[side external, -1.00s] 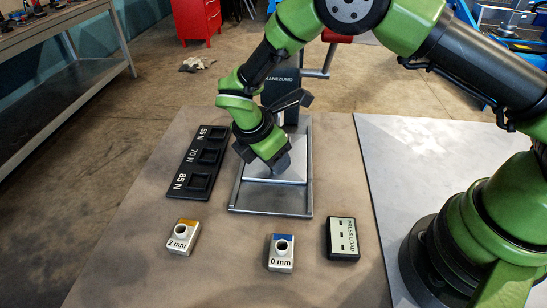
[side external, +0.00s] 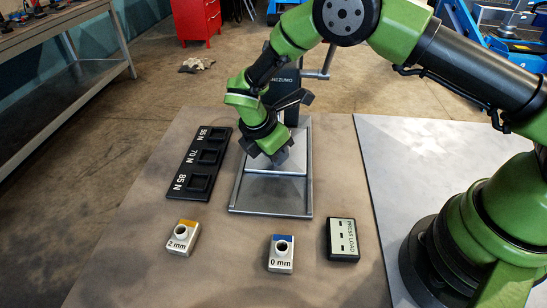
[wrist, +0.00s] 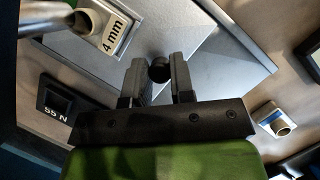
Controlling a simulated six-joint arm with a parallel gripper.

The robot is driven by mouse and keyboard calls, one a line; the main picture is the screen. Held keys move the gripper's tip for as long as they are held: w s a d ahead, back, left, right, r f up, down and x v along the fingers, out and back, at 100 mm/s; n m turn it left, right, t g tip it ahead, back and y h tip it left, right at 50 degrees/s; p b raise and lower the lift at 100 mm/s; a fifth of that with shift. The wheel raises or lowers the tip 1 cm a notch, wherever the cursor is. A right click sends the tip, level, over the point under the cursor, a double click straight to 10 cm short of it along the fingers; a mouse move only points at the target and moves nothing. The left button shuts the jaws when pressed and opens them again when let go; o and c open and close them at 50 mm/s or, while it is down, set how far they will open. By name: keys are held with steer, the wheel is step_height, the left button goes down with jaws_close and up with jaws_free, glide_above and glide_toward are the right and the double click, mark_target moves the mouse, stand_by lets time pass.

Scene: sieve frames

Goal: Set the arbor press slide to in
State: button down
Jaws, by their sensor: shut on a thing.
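The press slide, a pale grey plate (side external: 294,163), lies in the grey guide frame (side external: 271,212) in front of the dark arbor press (side external: 283,88). It also shows in the wrist view (wrist: 222,58). My gripper (side external: 279,158) is low over the plate, pointing down. In the wrist view my gripper (wrist: 159,80) has its two fingers closed around a small black knob (wrist: 159,70) at the slide. A block marked 4 mm (wrist: 108,30) shows at the upper left of the wrist view. My arm hides part of the press and the slide's far end in the side view.
A black rack marked 55 N, 70 N and 85 N (side external: 190,192) lies left of the frame. A 2 mm block (side external: 181,238), a 0 mm block (side external: 281,254) and a press load box (side external: 342,240) stand in front. The frame's near part is empty.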

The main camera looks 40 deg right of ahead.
steer(key=shift+w+d, duration=0.55)
steer(key=shift+w, duration=0.05)
steer(key=c, duration=1)
jaws_free()
steer(key=v, duration=1)
steer(key=shift+s+r, duration=0.1)
